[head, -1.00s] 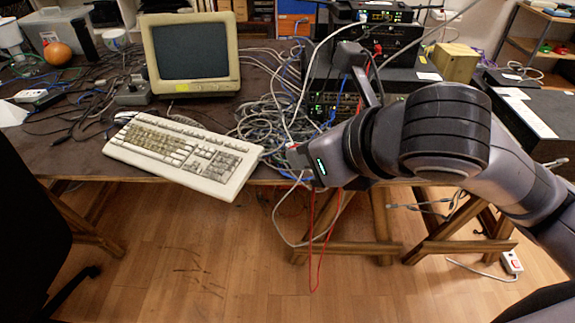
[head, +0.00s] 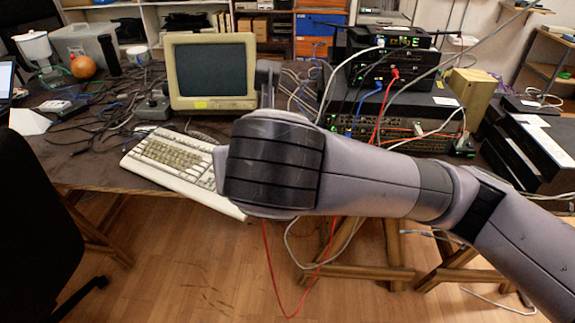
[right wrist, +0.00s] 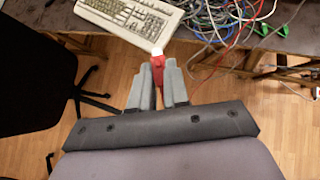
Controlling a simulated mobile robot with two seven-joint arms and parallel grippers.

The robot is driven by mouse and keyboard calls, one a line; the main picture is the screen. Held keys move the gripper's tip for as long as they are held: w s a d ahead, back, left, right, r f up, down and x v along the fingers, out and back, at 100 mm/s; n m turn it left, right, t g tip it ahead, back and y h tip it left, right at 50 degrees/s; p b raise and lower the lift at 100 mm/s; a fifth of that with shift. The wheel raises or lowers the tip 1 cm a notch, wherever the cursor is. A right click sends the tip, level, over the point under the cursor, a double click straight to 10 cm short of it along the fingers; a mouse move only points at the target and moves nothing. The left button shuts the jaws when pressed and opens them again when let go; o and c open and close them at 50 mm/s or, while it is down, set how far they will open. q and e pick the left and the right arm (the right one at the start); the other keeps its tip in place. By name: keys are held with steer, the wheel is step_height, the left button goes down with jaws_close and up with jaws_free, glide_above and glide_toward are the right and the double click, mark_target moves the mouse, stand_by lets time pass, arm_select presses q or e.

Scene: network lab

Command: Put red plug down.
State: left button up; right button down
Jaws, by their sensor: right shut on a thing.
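My right gripper (right wrist: 158,77) is shut on the red plug (right wrist: 157,70) in the right wrist view. The plug points away from me, with a white tip (right wrist: 156,51) showing beyond the fingers, in line with the table's front edge just below the keyboard. In the head view my right arm reaches in from the right and hides its own fingers and the plug. A red cable (head: 287,314) hangs in a loop below the arm, in front of the table. My left gripper is not in view.
A keyboard (head: 168,160) lies at the table's front, partly behind my arm. A monitor (head: 210,70) stands behind it. Stacked network devices (head: 405,100) with cables stand to the right. Tangled cables (right wrist: 225,22) cover the table right of the keyboard. A chair (head: 40,215) stands at the left.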

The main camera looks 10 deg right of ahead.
steer(key=shift+w+a+f+n+y, duration=0.1)
steer(key=shift+f+n+y, duration=0.85)
steer(key=shift+n+y, duration=0.2)
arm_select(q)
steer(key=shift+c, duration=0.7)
arm_select(e)
steer(key=s+d+f+n+g+y, duration=0.2)
steer(key=d+f+n+g+y, duration=0.2)
steer(key=n, duration=1)
step_height(320, 180, down, 3)
steer(key=g+y, duration=0.3)
steer(key=g, duration=0.2)
steer(key=shift+s+f, duration=0.15)
